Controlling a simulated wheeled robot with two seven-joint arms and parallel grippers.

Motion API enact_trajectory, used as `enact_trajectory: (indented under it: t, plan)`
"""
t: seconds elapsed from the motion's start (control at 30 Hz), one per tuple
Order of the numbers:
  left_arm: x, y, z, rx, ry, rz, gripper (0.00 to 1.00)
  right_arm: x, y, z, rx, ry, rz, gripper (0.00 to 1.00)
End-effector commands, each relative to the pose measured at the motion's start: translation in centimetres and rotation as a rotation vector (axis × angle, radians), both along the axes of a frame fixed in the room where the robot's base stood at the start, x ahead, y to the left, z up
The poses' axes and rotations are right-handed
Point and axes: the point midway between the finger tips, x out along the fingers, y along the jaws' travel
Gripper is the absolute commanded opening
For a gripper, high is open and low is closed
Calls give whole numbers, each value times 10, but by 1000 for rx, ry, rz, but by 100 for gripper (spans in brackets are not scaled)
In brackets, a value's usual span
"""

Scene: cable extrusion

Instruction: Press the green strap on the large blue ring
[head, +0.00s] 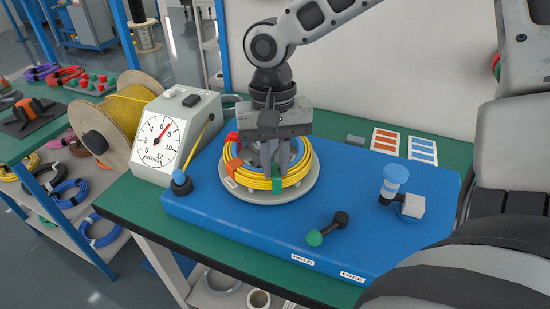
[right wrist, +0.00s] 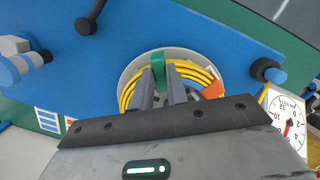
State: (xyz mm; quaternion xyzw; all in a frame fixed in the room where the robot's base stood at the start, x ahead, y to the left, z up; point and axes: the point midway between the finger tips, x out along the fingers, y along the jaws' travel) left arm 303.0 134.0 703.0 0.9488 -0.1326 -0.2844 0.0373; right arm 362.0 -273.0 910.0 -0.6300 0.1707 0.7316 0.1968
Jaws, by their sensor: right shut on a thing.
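A yellow cable coil (head: 262,184) lies on a round pale plate (head: 295,194) on the blue base; it also shows in the right wrist view (right wrist: 207,72). My right gripper (head: 275,172) points down over the coil and is shut on the green strap (right wrist: 160,85). My left gripper is not in view.
A dial meter (head: 165,140) and yellow cable spool (head: 125,105) stand left.

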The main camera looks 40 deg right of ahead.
Motion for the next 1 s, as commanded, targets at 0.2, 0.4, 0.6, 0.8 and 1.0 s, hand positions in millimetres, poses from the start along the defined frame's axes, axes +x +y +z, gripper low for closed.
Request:
enact_trajectory:
  t: [0.2, 0.4, 0.6, 0.8, 1.0]
  plan:
    - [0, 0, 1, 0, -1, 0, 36, 0, 0, 0, 1, 1, 0, 2]
    - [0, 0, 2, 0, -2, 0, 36, 0, 0, 0, 0, 1, 0, 2]
    - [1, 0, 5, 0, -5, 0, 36, 0, 0, -1, 0, 1, 0, 2]
    - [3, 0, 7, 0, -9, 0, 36, 0, 0, -2, 0, 1, 0, 2]
    - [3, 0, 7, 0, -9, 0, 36, -1, 0, -2, 0, 2, -1, 2]
